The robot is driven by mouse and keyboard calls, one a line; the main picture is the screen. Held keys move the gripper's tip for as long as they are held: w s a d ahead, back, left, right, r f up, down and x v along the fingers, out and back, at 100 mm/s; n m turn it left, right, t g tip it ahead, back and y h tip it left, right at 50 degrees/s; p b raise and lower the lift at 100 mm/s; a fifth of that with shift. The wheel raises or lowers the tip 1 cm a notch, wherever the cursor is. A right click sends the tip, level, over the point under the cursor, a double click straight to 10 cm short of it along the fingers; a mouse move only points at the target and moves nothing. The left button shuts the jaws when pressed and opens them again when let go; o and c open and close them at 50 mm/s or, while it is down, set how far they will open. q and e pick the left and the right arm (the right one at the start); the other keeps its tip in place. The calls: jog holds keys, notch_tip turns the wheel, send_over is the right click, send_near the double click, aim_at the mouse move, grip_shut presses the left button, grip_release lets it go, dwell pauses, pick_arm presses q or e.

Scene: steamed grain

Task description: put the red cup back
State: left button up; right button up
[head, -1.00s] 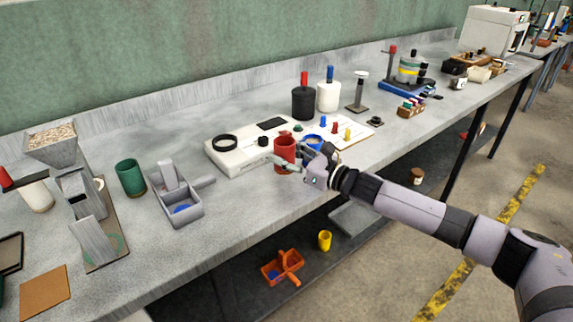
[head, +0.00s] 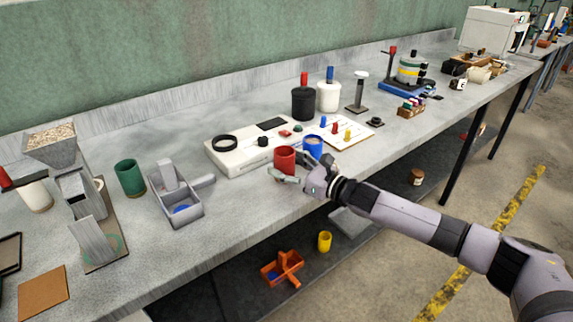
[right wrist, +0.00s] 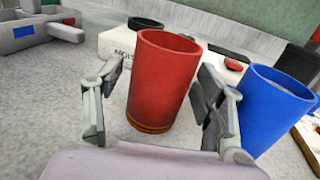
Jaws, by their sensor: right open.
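The red cup (head: 285,160) stands upright on the bench in front of the white device, and it fills the middle of the right wrist view (right wrist: 163,80). My right gripper (head: 294,178) is at the bench's front side by the cup. In the right wrist view its open fingers (right wrist: 155,105) lie to the left and right of the cup, with a gap visible at the left finger. Whether the right finger touches the cup is hard to tell. My left gripper is not in view.
A blue cup (head: 313,146) stands close to the right of the red cup, also near the right finger (right wrist: 275,105). The white device (head: 225,157) is behind. A green cup (head: 130,178) and grey tray (head: 186,219) stand left. Bare bench lies between tray and gripper.

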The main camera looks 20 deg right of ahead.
aim_at(293, 168)
jog(key=shift+r, duration=0.3)
jog(key=v, duration=0.6)
jog(key=shift+s+d+f, duration=0.15)
jog(key=shift+f, duration=0.15)
jog(key=shift+s+d+r, duration=0.15)
jog(key=shift+s+d, duration=0.2)
jog(key=shift+s, duration=0.15)
